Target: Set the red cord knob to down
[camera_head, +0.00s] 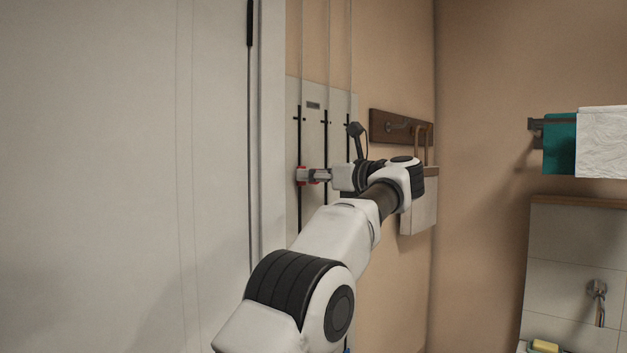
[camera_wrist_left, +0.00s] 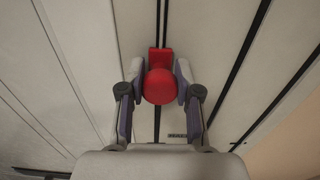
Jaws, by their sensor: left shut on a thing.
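The red cord knob (camera_wrist_left: 160,87) sits on a dark vertical slot in a pale wall panel (camera_head: 313,94). In the head view only a little red of the knob (camera_head: 301,170) shows around my gripper, partway along the left slot. My left gripper (camera_head: 307,175) reaches it from the right. In the left wrist view the two fingers of my left gripper (camera_wrist_left: 160,85) are closed on either side of the red knob. A red block (camera_wrist_left: 159,60) shows just behind the knob on the slot. My right gripper is not in view.
Two more dark slots (camera_head: 326,130) run beside the left one, with cords above. A wooden hook rail (camera_head: 385,124) and a hanging pale bag (camera_head: 418,212) are right of the panel. A large pale door or cabinet face (camera_head: 110,150) fills the left.

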